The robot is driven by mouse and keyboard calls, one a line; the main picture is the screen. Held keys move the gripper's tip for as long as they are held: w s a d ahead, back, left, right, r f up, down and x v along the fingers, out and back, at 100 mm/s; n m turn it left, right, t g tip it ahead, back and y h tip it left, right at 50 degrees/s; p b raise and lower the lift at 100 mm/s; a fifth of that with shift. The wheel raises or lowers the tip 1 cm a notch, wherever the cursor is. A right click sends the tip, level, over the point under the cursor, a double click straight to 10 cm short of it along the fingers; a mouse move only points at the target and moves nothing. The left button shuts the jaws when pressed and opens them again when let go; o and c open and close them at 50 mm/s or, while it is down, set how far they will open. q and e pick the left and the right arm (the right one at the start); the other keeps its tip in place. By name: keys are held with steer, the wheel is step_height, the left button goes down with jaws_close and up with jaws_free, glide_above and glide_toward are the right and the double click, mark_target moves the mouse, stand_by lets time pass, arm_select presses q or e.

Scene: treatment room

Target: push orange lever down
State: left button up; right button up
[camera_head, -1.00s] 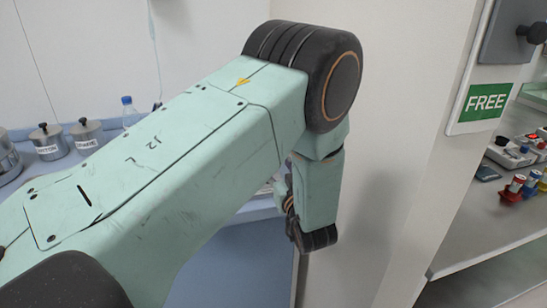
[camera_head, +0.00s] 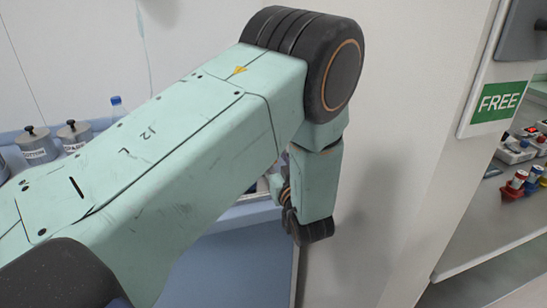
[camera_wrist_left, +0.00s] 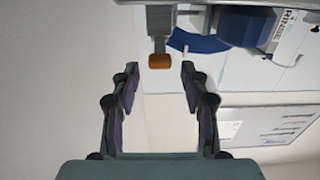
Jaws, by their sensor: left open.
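The orange lever shows in the left wrist view as an orange end piece (camera_wrist_left: 159,61) on a short grey shaft, near the top centre. My left gripper (camera_wrist_left: 160,78) is open, one finger on each side of the picture, with nothing between them. The orange end appears centred in the gap, just beyond the fingertips; I cannot tell how far away it is. In the head view my left arm reaches in from the left and bends down, and only part of the left gripper (camera_head: 284,192) shows behind it. The lever is not visible there. My right gripper is in neither view.
In the head view, metal pots (camera_head: 38,146) and a bottle (camera_head: 118,108) stand on a blue counter behind my arm. A white wall edge and a green FREE sign (camera_head: 500,102) are right, beside shelves with small items. A blue and white object (camera_wrist_left: 243,27) labelled RINSE is in the wrist view.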

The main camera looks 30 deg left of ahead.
arm_select(q)
steer(key=shift+a, duration=0.15)
steer(key=shift+w+a+f, duration=0.15)
steer(key=shift+w+f, duration=0.05)
steer(key=shift+f, duration=0.1)
steer(key=shift+d+r, duration=0.1)
steer(key=shift+d, duration=0.1)
steer(key=shift+c, duration=1.3)
steer(key=shift+s+d+r, duration=0.1)
steer(key=shift+s+r, duration=0.05)
steer(key=shift+s, duration=0.05)
steer(key=c, duration=0.3)
jaws_close()
